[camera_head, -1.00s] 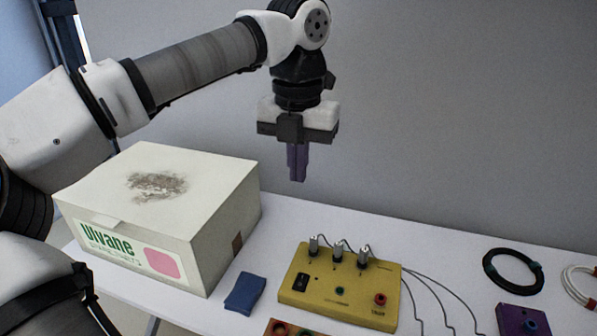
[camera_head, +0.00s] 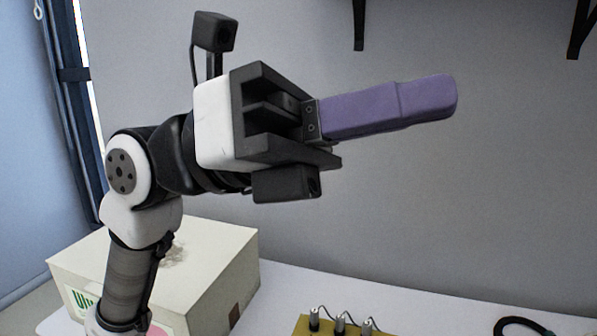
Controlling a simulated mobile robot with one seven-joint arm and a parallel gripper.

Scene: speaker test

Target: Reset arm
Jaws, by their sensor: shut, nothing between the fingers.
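My gripper (camera_head: 452,97) is raised high in the head view and points to the right, well above the table. Its purple fingers lie together, shut, with nothing seen between them. My arm rises at the left, in front of the white box, and bends at the wrist. No part of the gripper touches anything.
A white box (camera_head: 225,262) with green lettering stands on the white table (camera_head: 275,283) behind my arm. A yellow panel (camera_head: 301,325) with several silver knobs shows at the bottom edge. A black cable coil (camera_head: 520,322) lies at the lower right. Dark brackets (camera_head: 359,25) hang from the wall above.

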